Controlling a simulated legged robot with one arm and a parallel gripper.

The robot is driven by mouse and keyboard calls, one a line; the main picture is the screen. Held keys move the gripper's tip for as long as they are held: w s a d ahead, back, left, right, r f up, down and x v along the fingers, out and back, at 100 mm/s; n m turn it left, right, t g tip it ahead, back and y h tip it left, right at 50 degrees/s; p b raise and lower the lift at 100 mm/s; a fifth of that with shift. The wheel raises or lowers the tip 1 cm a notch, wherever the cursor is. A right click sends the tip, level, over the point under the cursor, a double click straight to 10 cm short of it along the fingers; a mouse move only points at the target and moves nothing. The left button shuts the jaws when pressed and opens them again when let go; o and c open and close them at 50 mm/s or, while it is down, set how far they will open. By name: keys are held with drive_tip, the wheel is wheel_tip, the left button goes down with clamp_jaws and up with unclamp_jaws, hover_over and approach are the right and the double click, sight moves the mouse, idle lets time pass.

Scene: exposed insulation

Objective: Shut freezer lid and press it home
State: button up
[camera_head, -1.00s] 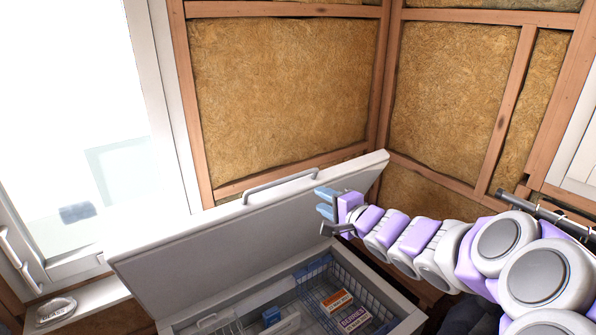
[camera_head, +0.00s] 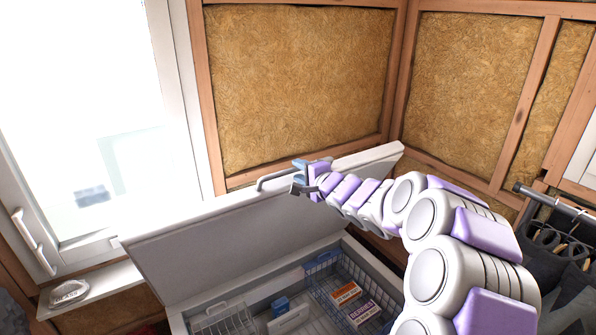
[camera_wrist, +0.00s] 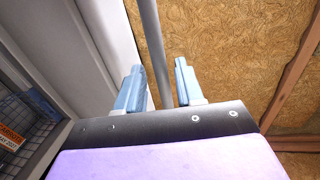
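The white freezer lid (camera_head: 250,245) stands raised and leaning back, its inner face toward me, in the head view. Its grey bar handle (camera_head: 273,182) is along the top edge. My gripper (camera_head: 299,176) is at the right end of the handle. In the wrist view the blue fingers are apart, with the handle bar (camera_wrist: 152,45) running between them and gaps on both sides. Whether the bar is fully within the finger depth is hard to tell. The freezer body (camera_head: 388,277) is open below, with wire baskets inside.
An orange box (camera_head: 346,292) and a purple box (camera_head: 362,313) lie in the right basket (camera_head: 321,270). A blue item (camera_head: 280,304) sits in the middle. The window (camera_head: 85,130) and sill are at left. Dark clothes (camera_head: 565,255) hang at right. Insulated walls stand behind the lid.

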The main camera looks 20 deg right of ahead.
drive_tip(key=shift+x, duration=1.05)
drive_tip(key=shift+w+d+f, duration=0.1)
drive_tip(key=shift+w+d, duration=0.15)
drive_tip(key=shift+d, duration=0.65)
drive_tip(key=shift+a, duration=0.6)
drive_tip(key=c, duration=0.5)
clamp_jaws()
